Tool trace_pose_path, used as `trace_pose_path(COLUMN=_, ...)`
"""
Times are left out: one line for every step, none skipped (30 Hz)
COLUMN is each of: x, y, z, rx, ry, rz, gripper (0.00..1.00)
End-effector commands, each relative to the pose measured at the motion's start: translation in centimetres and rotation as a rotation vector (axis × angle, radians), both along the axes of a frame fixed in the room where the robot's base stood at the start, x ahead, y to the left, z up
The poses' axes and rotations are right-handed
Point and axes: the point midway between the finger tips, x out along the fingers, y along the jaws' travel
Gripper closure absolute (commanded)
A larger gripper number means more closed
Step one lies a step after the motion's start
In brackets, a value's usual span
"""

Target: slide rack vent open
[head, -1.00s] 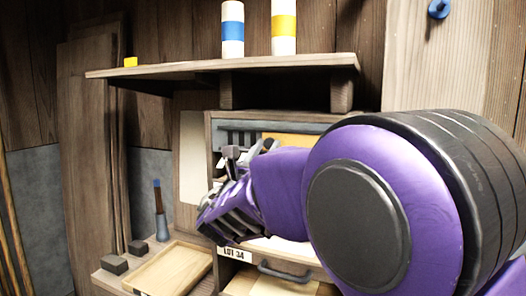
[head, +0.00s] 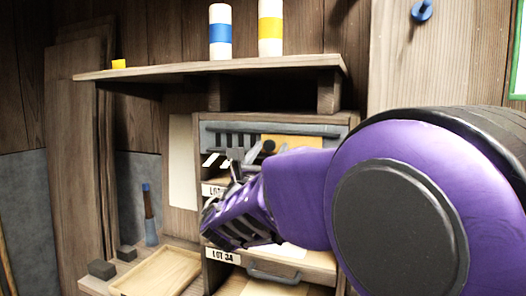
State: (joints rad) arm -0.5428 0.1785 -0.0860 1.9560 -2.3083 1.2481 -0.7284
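The rack (head: 354,122) is a wooden cabinet under a shelf. Its vent (head: 222,128) is a grey strip with dark slots at the top left of the rack's front. A tan panel (head: 300,141) lies to the right of the slots. My purple arm reaches in from the right, and my gripper (head: 236,160) is just below and in front of the vent. Its dark fingertips overlap the vent's lower edge in the picture. I cannot tell whether they touch it or how far apart they are. My arm hides the rack's middle and part of its right side.

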Motion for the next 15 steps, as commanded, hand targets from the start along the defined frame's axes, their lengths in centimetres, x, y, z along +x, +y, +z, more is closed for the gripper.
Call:
trace_pose_path(x=0.0, y=0.1, z=0.0, rx=0.001, ry=0.0, rz=0.001, gripper=0.34)
trace_pose_path(x=0.0, y=0.1, z=0.0, rx=0.0, ry=-0.001, rz=0.002, gripper=0.34)
trace_pose_path(x=0.0, y=0.1, z=0.1, rx=0.0, ry=-0.001, rz=0.002, gripper=0.34)
trace_pose_path(x=0.0, y=0.1, z=0.1, rx=0.0, ry=-0.001, rz=0.002, gripper=0.34)
trace_pose_path(x=0.0, y=0.1, z=0.1, rx=-0.001, ry=-0.001, rz=0.003, gripper=0.34)
trace_pose_path(x=0.0, y=0.1, z=0.1, rx=-0.001, ry=-0.001, rz=0.003, gripper=0.34)
trace_pose_path(x=0.0, y=0.2, z=0.1, rx=-0.001, ry=-0.001, rz=0.003, gripper=0.34)
trace_pose_path(x=0.0, y=0.2, z=0.1, rx=0.0, ry=-0.001, rz=0.004, gripper=0.34)
trace_pose_path(x=-0.2, y=0.3, z=0.0, rx=0.0, ry=-0.001, rz=0.004, gripper=0.34)
trace_pose_path(x=-0.3, y=0.3, z=-0.1, rx=0.0, ry=-0.001, rz=0.005, gripper=0.34)
trace_pose_path(x=-0.5, y=0.5, z=-0.2, rx=0.0, ry=-0.001, rz=0.005, gripper=0.34)
trace_pose_path(x=-0.9, y=0.6, z=-0.4, rx=0.0, ry=-0.001, rz=0.005, gripper=0.34)
trace_pose_path(x=-1.3, y=0.8, z=-0.5, rx=0.0, ry=-0.002, rz=0.007, gripper=0.34)
trace_pose_path(x=-1.7, y=1.0, z=-0.7, rx=-0.001, ry=-0.001, rz=0.007, gripper=0.34)
trace_pose_path(x=-2.4, y=1.2, z=-1.0, rx=-0.001, ry=-0.001, rz=0.007, gripper=0.34)
